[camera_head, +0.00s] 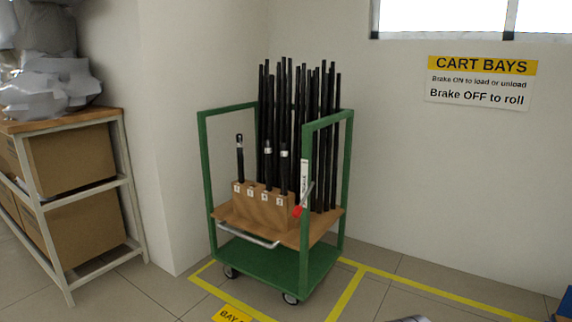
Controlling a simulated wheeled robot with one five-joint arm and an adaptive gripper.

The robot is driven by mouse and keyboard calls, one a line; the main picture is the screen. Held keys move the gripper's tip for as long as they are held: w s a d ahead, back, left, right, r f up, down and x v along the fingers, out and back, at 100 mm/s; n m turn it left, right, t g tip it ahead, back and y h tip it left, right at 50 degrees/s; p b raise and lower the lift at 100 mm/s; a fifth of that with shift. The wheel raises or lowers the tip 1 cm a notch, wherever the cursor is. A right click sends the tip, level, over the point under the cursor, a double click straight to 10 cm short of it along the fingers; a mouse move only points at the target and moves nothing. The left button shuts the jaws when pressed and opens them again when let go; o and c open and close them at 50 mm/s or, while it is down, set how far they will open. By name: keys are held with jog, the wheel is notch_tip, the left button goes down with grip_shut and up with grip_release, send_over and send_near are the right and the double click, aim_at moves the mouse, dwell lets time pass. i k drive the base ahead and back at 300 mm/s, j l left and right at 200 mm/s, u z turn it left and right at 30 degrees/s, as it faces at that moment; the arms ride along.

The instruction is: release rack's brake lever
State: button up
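The rack is a green-framed cart (206,165) with a wooden deck and a lower green shelf, standing in the corner. Its brake lever (308,194) appears as a thin grey bar with a red knob (297,211), on the near right green post. The lever slants down to the left from the post, with the knob at its lower end. A white label (304,178) runs up the same post above it; its text is too small to read.
Several black rods (268,120) stand upright in a numbered wooden block (262,206) and behind it. A silver handle (248,236) crosses the cart's front. Yellow floor lines (345,295) border the bay. A shelf with boxes (70,155) stands left.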

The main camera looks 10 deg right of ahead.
aim_at(297, 212)
jog(key=i+j+u, duration=0.5)
jog(key=i+u, duration=0.75)
